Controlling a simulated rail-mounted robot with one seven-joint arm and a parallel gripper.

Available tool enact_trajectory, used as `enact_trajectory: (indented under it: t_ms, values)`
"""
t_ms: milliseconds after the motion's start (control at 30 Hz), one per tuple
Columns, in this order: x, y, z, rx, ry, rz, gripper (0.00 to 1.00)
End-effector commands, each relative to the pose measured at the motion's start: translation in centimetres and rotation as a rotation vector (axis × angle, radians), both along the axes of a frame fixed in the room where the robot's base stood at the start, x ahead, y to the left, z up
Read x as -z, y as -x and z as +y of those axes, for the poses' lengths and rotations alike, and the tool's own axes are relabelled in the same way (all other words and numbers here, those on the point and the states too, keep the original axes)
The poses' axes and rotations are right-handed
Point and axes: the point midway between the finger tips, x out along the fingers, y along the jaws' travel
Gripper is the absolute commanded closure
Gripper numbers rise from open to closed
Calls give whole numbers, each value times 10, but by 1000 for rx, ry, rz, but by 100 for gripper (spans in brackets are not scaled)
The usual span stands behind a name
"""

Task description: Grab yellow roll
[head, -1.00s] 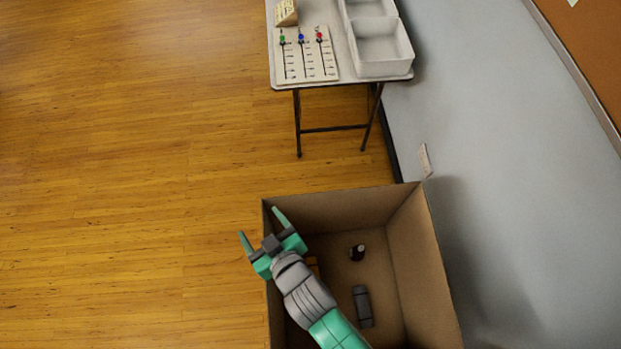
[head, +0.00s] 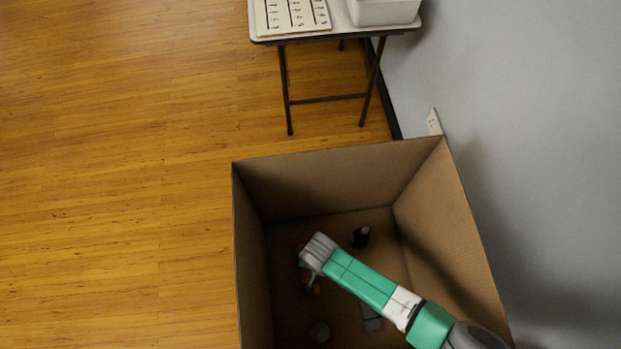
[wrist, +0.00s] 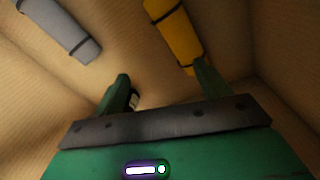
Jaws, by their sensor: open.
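The yellow roll (wrist: 176,32) has dark bands and lies in the cardboard box (head: 325,185). In the wrist view it is at the top, right of centre, with its lower end close to the right fingertip. In the head view only a small orange-yellow bit of it (head: 315,288) shows beside my wrist; my arm hides the rest. My gripper (wrist: 160,82) is open inside the box, its green fingers apart with nothing held. The roll lies beyond the fingertips, nearer the right finger; whether they touch I cannot tell.
A grey roll (wrist: 58,27) lies left of the yellow one, partly under my arm in the head view (head: 371,318). A dark object (head: 361,237) and a greyish round object (head: 319,332) are also in the box. The high box walls surround my gripper. A table (head: 335,35) stands behind.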

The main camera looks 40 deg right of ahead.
Motion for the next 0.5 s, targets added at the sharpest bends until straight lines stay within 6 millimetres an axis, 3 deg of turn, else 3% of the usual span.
enact_trajectory:
  t_ms: [33,233,367,500]
  values:
    - [20,-5,6,-85,-7,1,25]
    - [28,-14,26,-345,-36,10,25]
    - [21,-14,28,-369,-40,13,25]
    - [31,-14,28,-368,-39,13,25]
